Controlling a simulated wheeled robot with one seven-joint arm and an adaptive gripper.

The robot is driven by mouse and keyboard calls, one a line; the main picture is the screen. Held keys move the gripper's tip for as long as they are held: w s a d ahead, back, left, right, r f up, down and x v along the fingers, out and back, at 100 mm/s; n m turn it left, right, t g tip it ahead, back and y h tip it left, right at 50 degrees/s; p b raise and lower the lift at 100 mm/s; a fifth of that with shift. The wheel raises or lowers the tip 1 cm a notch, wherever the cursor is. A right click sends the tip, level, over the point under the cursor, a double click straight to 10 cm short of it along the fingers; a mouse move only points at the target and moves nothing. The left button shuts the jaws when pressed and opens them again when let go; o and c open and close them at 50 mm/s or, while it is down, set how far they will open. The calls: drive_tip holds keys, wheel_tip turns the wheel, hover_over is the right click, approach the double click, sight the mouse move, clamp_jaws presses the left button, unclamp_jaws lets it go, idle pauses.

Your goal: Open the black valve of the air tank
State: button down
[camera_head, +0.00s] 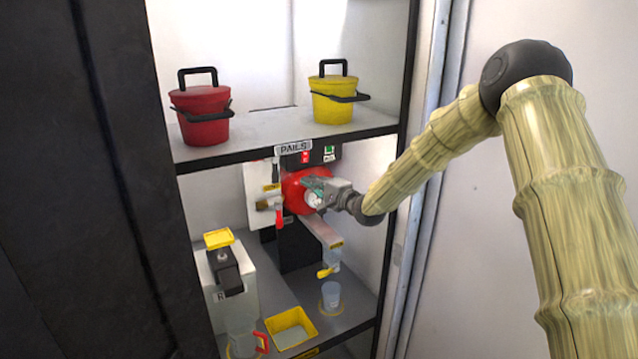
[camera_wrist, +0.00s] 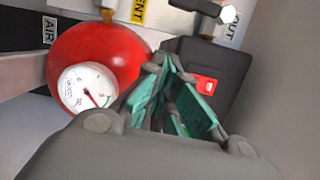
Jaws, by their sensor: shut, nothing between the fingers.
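The red round air tank (camera_head: 291,196) is on the lower shelf, partly hidden behind my gripper (camera_head: 312,186). In the wrist view the tank (camera_wrist: 95,50) is at the left, with a white dial gauge (camera_wrist: 88,88) on its front. A black handle (camera_wrist: 198,8) with a pale hex nut shows at the top edge, near the OUT label; it may be the black valve, but I cannot tell for certain. My gripper also shows in the wrist view (camera_wrist: 168,68), right of the tank and below the handle. Its teal-padded fingers are shut and empty.
A black box (camera_wrist: 205,75) with a red switch is behind my fingers. Above is the pail shelf (camera_head: 250,145) with red (camera_head: 203,115) and yellow (camera_head: 334,99) pails. Below are a yellow tray (camera_head: 268,325) and a clear cup (camera_head: 331,294). The cabinet's right post (camera_head: 408,70) is near my arm.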

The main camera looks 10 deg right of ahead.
sight(275, 169)
drive_tip(key=p+x, duration=0.1)
drive_tip(key=x, duration=0.3)
drive_tip(key=shift+w+a+r, duration=0.1)
drive_tip(key=shift+w+a, duration=0.05)
drive_tip(key=shift+w, duration=0.05)
drive_tip(key=a+p, duration=0.1)
drive_tip(key=s+a+p, duration=0.1)
drive_tip(key=a, duration=0.1)
drive_tip(key=shift+a, duration=0.3)
